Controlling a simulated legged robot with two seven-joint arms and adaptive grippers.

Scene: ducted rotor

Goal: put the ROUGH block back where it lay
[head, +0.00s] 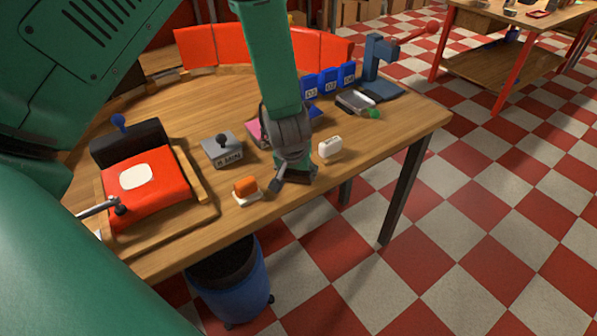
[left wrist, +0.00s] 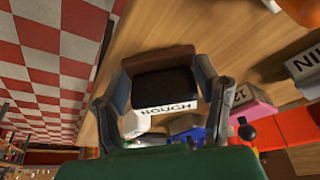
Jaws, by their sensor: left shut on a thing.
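My left gripper (head: 292,179) is over the front edge of the wooden workbench (head: 400,124), pointing down. In the left wrist view, the gripper (left wrist: 162,85) is shut on the ROUGH block (left wrist: 160,84), which has a dark face and a white label, partly hidden, reading ROUGH. The fingers lie on either side of it. In the head view the gripper mostly hides the block, and I cannot tell whether it touches the bench. My right gripper is in neither view.
A white block (head: 330,147) stands right of the gripper. Behind are a grey lettered box (head: 222,149) with a black knob and a pink block (head: 254,131). A blue bin (head: 230,284) stands below.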

